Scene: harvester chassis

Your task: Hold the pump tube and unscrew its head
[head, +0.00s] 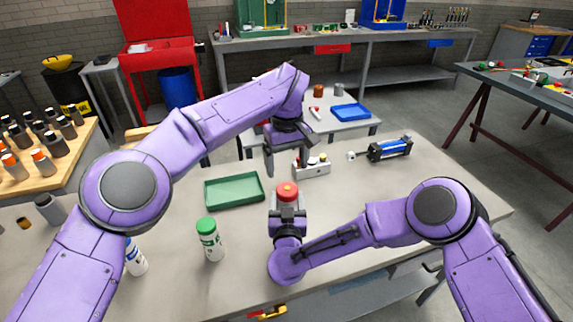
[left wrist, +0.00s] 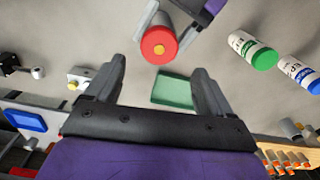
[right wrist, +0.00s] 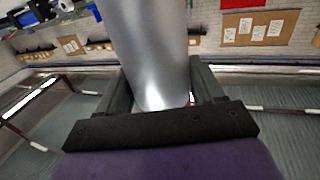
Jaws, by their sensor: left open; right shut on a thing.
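The pump tube is a smooth silver cylinder (right wrist: 150,45) seen close in the right wrist view. Its red head (head: 287,191) with a yellow centre points up in the head view. My right gripper (head: 288,216) is shut around the tube below the head and holds it upright over the table. My left gripper (head: 289,158) is open and empty, above and behind the head. In the left wrist view the red head (left wrist: 158,46) lies past the open fingertips, apart from them. The right gripper and arm hide most of the tube in the head view.
A green tray (head: 234,203) and a green-capped bottle (head: 210,240) stand to the left. A white bottle (head: 136,258) is partly behind my left arm. A grey block with knobs (head: 312,169) and a blue-black cylinder (head: 388,149) sit behind. The table's right end is clear.

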